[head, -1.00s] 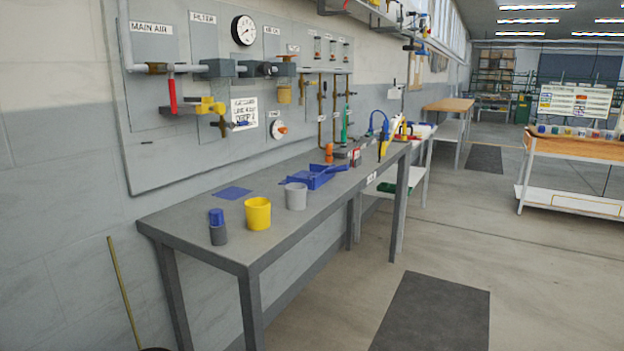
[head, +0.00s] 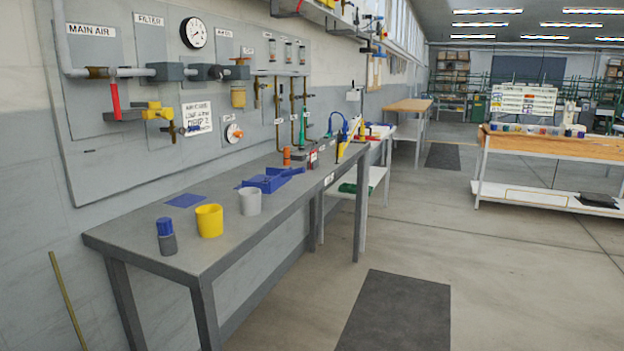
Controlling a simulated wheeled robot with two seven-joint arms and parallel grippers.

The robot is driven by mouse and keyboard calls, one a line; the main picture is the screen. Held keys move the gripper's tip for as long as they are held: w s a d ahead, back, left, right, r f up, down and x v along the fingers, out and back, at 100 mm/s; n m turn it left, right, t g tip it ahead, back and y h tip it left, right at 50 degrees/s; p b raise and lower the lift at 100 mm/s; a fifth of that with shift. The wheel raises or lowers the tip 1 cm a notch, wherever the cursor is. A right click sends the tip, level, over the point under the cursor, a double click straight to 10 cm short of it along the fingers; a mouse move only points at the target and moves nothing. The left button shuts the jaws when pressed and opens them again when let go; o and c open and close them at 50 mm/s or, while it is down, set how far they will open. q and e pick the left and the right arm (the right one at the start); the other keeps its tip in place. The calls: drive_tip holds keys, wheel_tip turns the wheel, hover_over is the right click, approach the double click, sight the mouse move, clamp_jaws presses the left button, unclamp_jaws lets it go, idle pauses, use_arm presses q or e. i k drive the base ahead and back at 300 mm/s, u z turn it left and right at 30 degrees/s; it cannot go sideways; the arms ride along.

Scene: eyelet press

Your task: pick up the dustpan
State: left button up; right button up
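A blue dustpan (head: 268,182) lies on the grey workbench (head: 150,238), behind the cups, with its handle pointing right. A flat blue sheet (head: 186,200) lies to its left, near the wall. Neither of my grippers shows in the head view.
On the bench's near part stand a blue-and-grey bottle (head: 166,238), a yellow cup (head: 209,221) and a grey cup (head: 250,202). A wall panel (head: 85,150) with pipes and valves rises behind. A dark mat (head: 395,310) lies on open floor; a wooden-topped table (head: 545,146) stands at right.

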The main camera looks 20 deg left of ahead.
sight(276, 174)
drive_tip(key=i, duration=3.35)
drive_tip(key=u, duration=3.45)
